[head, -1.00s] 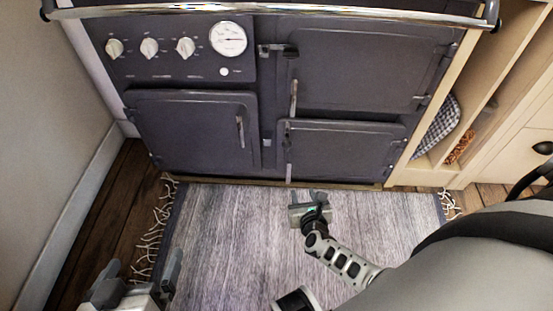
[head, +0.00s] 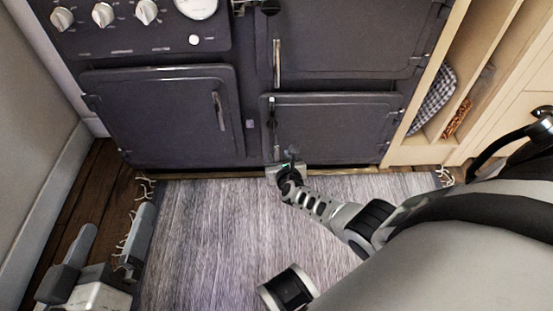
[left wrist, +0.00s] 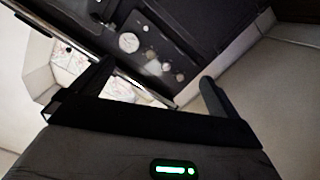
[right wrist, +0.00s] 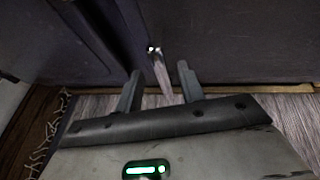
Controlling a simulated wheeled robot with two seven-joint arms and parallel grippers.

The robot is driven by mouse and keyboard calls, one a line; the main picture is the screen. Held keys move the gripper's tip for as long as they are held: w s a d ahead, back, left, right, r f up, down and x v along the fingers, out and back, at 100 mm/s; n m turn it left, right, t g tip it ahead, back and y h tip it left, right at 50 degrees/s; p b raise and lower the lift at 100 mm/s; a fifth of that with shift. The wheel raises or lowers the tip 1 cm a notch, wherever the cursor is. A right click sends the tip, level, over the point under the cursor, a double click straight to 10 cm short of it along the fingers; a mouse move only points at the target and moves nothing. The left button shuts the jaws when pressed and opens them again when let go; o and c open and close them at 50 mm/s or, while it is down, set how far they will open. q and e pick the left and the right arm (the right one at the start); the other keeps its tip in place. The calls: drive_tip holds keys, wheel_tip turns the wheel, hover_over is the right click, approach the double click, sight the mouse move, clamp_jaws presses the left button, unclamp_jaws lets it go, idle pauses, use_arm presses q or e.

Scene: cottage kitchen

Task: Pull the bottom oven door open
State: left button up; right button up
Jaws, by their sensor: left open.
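The bottom oven door (head: 340,130) is dark grey and shut, at the lower right of the range. Its upright metal handle (head: 272,118) is at the door's left edge. My right gripper (head: 286,160) is low in front of the handle's lower end. In the right wrist view its two fingers are apart, with the handle (right wrist: 160,72) showing between and just beyond their tips. I cannot tell whether they touch it. My left gripper (head: 108,240) is open and empty at the lower left, away from the doors.
Another shut oven door (head: 165,115) is to the left, and an upper door (head: 350,40) is above. A striped rug (head: 210,240) covers the floor in front. A wall (head: 35,130) stands on the left. Open wooden shelves (head: 440,110) are on the right.

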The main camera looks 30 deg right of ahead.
sight(277, 154)
drive_tip(key=b+x, duration=0.1)
drive_tip(key=x, duration=0.2)
drive_tip(key=shift+w+d+f+b, duration=0.15)
drive_tip(key=shift+f+b, duration=0.1)
drive_tip(key=shift+b, duration=0.15)
use_arm(q)
drive_tip(key=shift+w+a+r+m+t+h, duration=0.1)
drive_tip(key=shift+w+r+m+t+h, duration=0.1)
drive_tip(key=shift+w+r+m+t, duration=0.25)
drive_tip(key=shift+w+a+r+t+h, duration=0.1)
drive_tip(key=shift+w+r+t+h, duration=0.2)
drive_tip(key=shift+r, duration=0.35)
drive_tip(key=shift+w+r+m+t+h, duration=0.15)
drive_tip(key=shift+r+m+t, duration=0.1)
drive_tip(key=shift+r+t, duration=0.25)
use_arm(e)
drive_tip(key=shift+w, duration=0.25)
clamp_jaws()
